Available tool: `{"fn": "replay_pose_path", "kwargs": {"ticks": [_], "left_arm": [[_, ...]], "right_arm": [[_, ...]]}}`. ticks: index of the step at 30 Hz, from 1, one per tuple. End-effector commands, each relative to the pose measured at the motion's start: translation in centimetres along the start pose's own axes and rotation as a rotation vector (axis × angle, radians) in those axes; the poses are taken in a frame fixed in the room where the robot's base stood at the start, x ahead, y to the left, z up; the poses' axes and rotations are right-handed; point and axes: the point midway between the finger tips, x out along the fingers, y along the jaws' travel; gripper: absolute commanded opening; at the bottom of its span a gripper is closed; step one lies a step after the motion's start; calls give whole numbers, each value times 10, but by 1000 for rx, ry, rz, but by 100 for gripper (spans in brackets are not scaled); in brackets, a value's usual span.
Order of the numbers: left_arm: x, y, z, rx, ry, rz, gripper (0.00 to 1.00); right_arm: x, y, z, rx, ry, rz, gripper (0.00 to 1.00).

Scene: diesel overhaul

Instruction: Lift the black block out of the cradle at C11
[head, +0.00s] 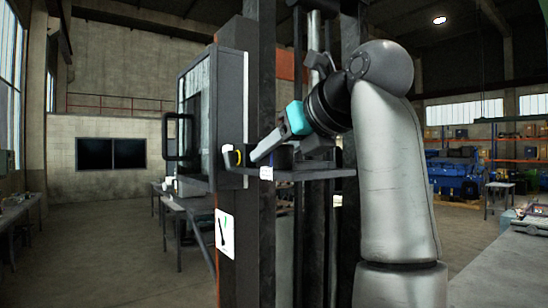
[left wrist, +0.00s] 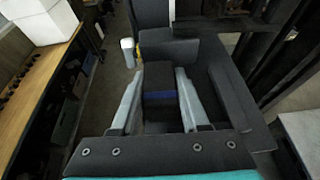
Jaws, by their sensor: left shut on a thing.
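In the left wrist view the black block (left wrist: 160,78), with a blue band across it, sits between the two grey fingers of my left gripper (left wrist: 158,88). The fingers are shut on its sides. In the head view my left gripper (head: 268,150) reaches in from the right, just above a dark shelf (head: 315,175) with a small white label on its front. The block is hard to make out there behind the fingers. The cradle is not clearly visible, and I cannot tell whether the block still touches it. My right gripper is not in view.
A dark cabinet (head: 229,110) with a large handle stands left of the gripper. Dark upright posts (head: 266,60) rise close behind it. In the left wrist view a wooden bench (left wrist: 35,75) with a white box (left wrist: 40,18) stands on the left, with open floor between.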

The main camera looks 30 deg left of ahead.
Motion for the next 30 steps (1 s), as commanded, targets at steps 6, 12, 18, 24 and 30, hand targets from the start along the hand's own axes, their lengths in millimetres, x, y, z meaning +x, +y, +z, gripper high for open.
{"fn": "replay_pose_path", "kwargs": {"ticks": [6,12,18,24,30], "left_arm": [[0,0,1,-1,-3,0,0],[-1,0,1,-1,-2,-1,0],[-4,0,9,-1,-2,0,0],[-13,1,32,-3,-3,-1,0],[-26,0,63,-2,-3,-1,0]], "right_arm": [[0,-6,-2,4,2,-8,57],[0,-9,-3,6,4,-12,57],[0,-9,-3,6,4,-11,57],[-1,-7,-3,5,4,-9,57],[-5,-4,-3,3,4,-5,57]]}}
